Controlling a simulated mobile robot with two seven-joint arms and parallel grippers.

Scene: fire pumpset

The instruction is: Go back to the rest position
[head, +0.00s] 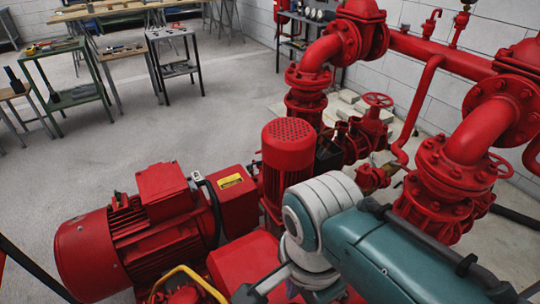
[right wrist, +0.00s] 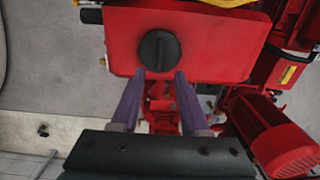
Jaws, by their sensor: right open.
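My right gripper (right wrist: 160,74) is open in the right wrist view. Its two purple fingers are apart, with nothing seen held between them. Their tips lie just below a round black knob (right wrist: 157,48) on a red box (right wrist: 215,45) in the picture; I cannot tell whether they touch it. In the head view my right arm, teal and white, comes in from the lower right and reaches over the pumpset. Its gripper cannot be made out there. My left gripper is in neither view.
A large red motor (head: 140,235) fills the lower left, beside an upright red motor (head: 288,150). Thick red pipes (head: 480,130) and valves stand at the right. A green workbench (head: 60,70) and other tables stand at the back left. Open grey floor (head: 140,140) lies between.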

